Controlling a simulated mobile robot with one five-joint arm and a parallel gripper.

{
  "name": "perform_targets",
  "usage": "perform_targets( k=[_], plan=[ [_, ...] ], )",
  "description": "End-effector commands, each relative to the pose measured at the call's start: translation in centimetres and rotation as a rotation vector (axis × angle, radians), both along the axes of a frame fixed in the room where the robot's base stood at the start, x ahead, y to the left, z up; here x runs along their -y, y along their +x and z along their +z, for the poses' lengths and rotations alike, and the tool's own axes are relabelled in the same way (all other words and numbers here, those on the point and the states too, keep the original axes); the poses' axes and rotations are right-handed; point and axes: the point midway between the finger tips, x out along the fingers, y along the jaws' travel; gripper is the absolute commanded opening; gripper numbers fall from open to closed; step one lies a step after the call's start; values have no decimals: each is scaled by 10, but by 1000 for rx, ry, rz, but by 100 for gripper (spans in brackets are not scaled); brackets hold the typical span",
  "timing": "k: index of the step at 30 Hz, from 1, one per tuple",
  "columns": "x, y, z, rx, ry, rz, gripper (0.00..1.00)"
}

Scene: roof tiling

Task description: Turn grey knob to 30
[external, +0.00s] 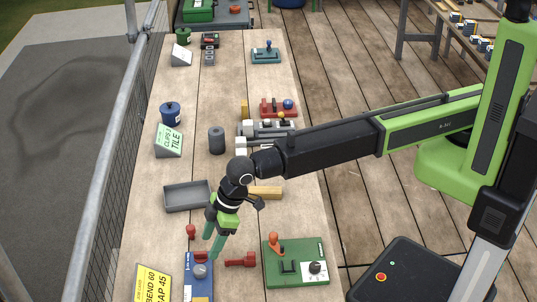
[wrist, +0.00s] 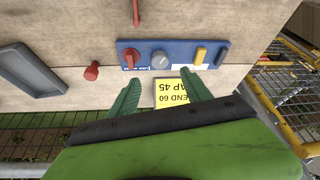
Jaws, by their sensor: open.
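The grey knob (wrist: 160,60) is round, with a pale pointer mark, and sits on a blue panel (wrist: 205,44) in the wrist view. A red knob (wrist: 129,59) is to its left and a yellow lever or block (wrist: 199,57) to its right. In the external view the grey knob (external: 200,271) is at the near end of the bench. My gripper (wrist: 161,78) is open and empty, its green fingers apart, with the knob ahead between them. In the external view my gripper (external: 211,249) points down just above the panel. The scale around the knob is too small to read.
A yellow sign (external: 154,284) reading "BEND 60" and "AP 45" stands beside the panel. A green panel (external: 296,262) with an orange lever is to the right. Red parts (external: 240,260) lie close by. A grey tray (external: 187,196) lies farther up the bench.

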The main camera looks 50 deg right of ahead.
Motion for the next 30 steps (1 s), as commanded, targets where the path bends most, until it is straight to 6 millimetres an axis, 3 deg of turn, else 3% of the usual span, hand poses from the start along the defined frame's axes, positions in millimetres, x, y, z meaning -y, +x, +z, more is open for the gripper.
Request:
perform_targets(
  k=[1,3,9,26,29,30],
  plan=[
    [6,-3,24,0,0,0,57],
    [11,-7,39,0,0,0,57],
    [23,-13,68,0,0,0,57],
    [25,-14,68,0,0,-1,57],
    [34,4,66,0,0,-25,57],
    [43,21,65,1,0,-48,57]
  ],
)
